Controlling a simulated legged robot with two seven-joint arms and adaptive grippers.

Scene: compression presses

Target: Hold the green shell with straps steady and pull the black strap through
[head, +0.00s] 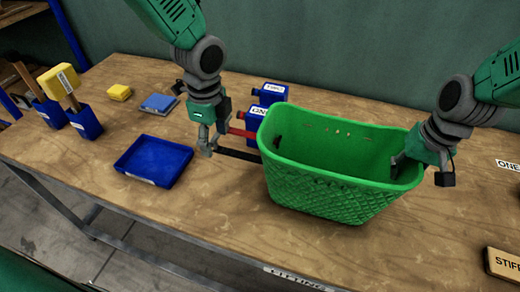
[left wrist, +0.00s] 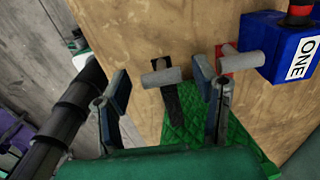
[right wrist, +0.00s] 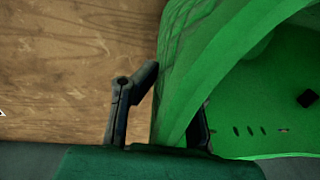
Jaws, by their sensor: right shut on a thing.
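The green shell (head: 330,195) is an open basket standing upright on the table. A black strap (head: 238,154) and a red strap (head: 240,132) stick out of its left side. In the left wrist view the black strap (left wrist: 173,105) ends in a grey crossbar, and the red strap (left wrist: 222,73) has one too. My left gripper (head: 207,146) is at the strap ends. In the left wrist view its fingers (left wrist: 168,95) are apart, with the black strap's crossbar between them in the picture, not visibly gripped. My right gripper (head: 408,165) is shut on the shell's right wall, one finger inside.
Blue blocks (head: 263,110) stand close behind the straps. An empty blue tray (head: 154,160) lies left of the left gripper. Yellow and blue items stand at far left. A wooden sign (head: 502,264) lies at the right. Bare table lies in front of the straps.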

